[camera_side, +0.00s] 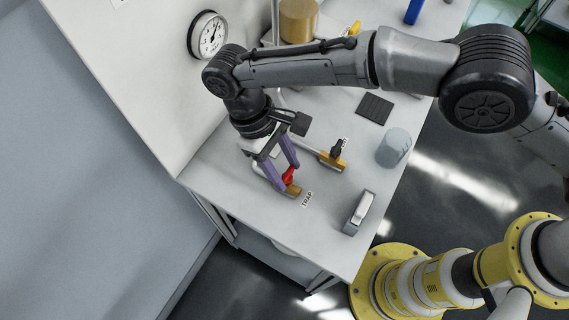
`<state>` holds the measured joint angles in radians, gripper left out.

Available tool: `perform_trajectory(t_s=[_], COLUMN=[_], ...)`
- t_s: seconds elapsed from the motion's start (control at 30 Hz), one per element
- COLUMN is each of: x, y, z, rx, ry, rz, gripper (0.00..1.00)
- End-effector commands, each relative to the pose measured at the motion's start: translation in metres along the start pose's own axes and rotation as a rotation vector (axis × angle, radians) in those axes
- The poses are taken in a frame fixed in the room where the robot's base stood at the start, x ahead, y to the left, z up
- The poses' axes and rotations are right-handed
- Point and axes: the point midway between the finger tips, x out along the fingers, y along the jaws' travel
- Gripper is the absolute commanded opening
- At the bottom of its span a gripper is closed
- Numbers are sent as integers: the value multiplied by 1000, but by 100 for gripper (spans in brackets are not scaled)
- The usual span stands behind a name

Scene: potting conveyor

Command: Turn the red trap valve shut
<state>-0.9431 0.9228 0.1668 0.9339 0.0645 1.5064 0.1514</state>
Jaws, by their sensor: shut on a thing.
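The red trap valve handle (289,174) sits on a brass valve body (293,190) near the left end of the bench. A small "TRAP" label (307,199) lies beside it. My gripper (283,181) points down over the valve, with its purple fingers on either side of the red handle. It is shut on the handle. The fingers hide part of the handle, so its exact angle is hard to tell.
A second brass valve (332,161) with a black handle and a label stands just to the right. A grey cylinder (393,148), a grey block-like object (359,212) and a dark square pad (375,109) are on the white bench (330,240). A gauge (208,35) hangs on the back wall.

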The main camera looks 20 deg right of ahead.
Motion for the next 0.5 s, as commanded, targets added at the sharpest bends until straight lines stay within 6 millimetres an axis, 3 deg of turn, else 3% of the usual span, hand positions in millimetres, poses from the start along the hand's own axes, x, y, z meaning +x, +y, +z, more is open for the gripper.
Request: perform_trajectory(t_s=[0.47,0.5], x=[-2,-2], y=[0,0], z=[0,0], rx=[-10,-10], ry=[3,3], rz=[5,5], gripper=[0,58])
